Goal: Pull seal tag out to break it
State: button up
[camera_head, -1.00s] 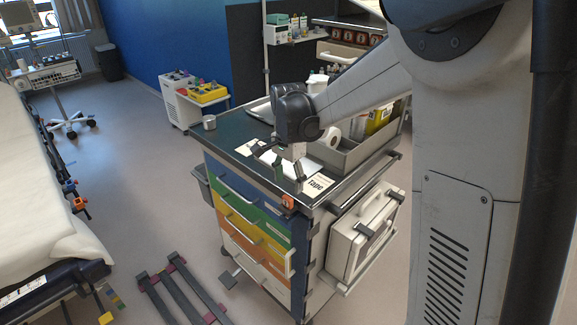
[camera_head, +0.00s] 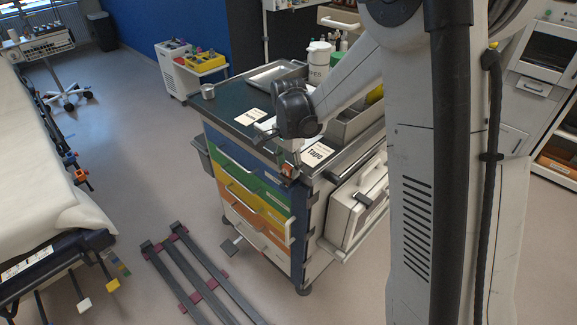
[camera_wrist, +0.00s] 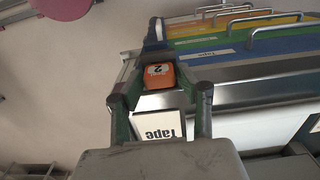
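The seal tag appears to be the orange block marked "2" (camera_wrist: 159,76) at the top front corner of the drawer cart (camera_head: 246,126). In the head view the orange tag (camera_head: 288,170) is small and partly covered by my gripper (camera_head: 283,160). In the wrist view my gripper (camera_wrist: 161,96) is open, its two dark fingers spread apart. The tag shows in the gap between the fingers, just beyond their tips. Neither finger visibly touches it. How the tag is fixed is not clear.
A "Tape" card (camera_head: 319,153) lies on the cart top beside my gripper. A grey tray (camera_head: 352,124) stands behind it. A white case (camera_head: 355,207) hangs on the cart's right side. Coloured drawers with bar handles (camera_wrist: 277,35) are close to the fingers. The floor (camera_head: 150,170) left of the cart is mostly clear.

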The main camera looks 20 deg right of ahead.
grip_shut()
jog(key=shift+r+p, duration=1.75)
jog(key=shift+r, duration=2.05)
jog(key=shift+r+p, duration=0.5)
jog(key=shift+r, duration=1)
